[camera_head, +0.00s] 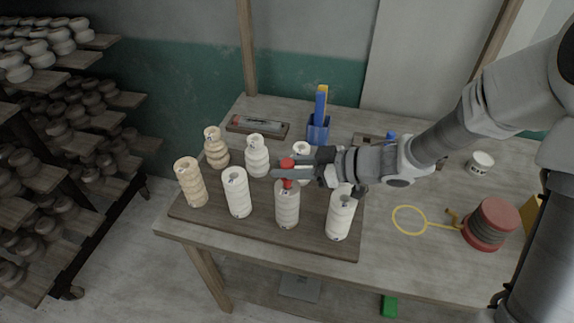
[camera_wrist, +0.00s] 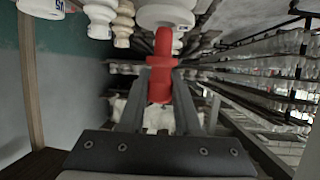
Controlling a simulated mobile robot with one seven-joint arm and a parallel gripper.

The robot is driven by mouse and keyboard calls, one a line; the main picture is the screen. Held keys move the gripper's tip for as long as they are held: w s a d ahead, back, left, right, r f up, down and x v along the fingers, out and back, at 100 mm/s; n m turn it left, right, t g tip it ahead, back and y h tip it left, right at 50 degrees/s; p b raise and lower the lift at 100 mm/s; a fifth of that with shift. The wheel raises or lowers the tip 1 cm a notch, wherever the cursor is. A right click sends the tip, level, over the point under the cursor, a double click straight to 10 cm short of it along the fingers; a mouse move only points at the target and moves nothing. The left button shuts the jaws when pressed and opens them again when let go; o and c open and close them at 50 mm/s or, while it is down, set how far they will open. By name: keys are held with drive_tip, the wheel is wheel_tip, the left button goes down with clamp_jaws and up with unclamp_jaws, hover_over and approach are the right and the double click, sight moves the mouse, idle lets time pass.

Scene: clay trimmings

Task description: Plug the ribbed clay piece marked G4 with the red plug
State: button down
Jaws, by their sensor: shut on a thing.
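My gripper (camera_head: 284,171) is shut on the red plug (camera_head: 288,162), and the plug shows between the fingers in the wrist view (camera_wrist: 160,78). The plug's narrow end points down at the top of a greyish ribbed clay piece (camera_head: 287,207) in the front row. In the wrist view the tip meets the edge of a pale round piece (camera_wrist: 165,14); I cannot tell whether it is in the hole. Other clay pieces stand upright nearby: white (camera_head: 237,195), white (camera_head: 340,215), tan (camera_head: 191,185). Their marks are too small to read, so I cannot tell which is G4.
The pieces stand on a dark board (camera_head: 220,225). Behind are more pieces (camera_head: 256,158), a blue holder (camera_head: 318,130) and a long tray (camera_head: 258,127). To the right are a yellow loop (camera_head: 408,220), a red-ended spool (camera_head: 491,222) and a white tub (camera_head: 480,163). Shelves stand left.

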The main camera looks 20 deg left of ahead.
drive_tip(key=shift+f+b, duration=0.7)
drive_tip(key=shift+f, duration=0.65)
idle(0.5)
drive_tip(key=shift+r, duration=0.15)
wheel_tip(320, 180, up, 8)
drive_tip(key=p, duration=0.6)
drive_tip(key=shift+f+p, duration=0.25)
drive_tip(key=shift+p, duration=0.1)
drive_tip(key=w+d+f+m+t+h+b, duration=0.35)
drive_tip(key=w+d+f+m+t, duration=0.25)
drive_tip(key=w+d+m+t, duration=0.4)
drive_tip(key=w+d+f+m+t+h+b, duration=0.1)
drive_tip(key=d+f+m+h, duration=0.3)
drive_tip(key=d, duration=0.7)
drive_tip(key=w+d+f+m+t+h+b, duration=0.2)
drive_tip(key=d+h, duration=0.4)
drive_tip(key=d, duration=0.4)
wheel_tip(320, 180, down, 2)
drive_tip(key=shift+w+d+f+m+t, duration=0.15)
drive_tip(key=shift+w+d+m+t, duration=0.2)
drive_tip(key=shift+w+m, duration=0.6)
drive_tip(key=shift+s, duration=0.25)
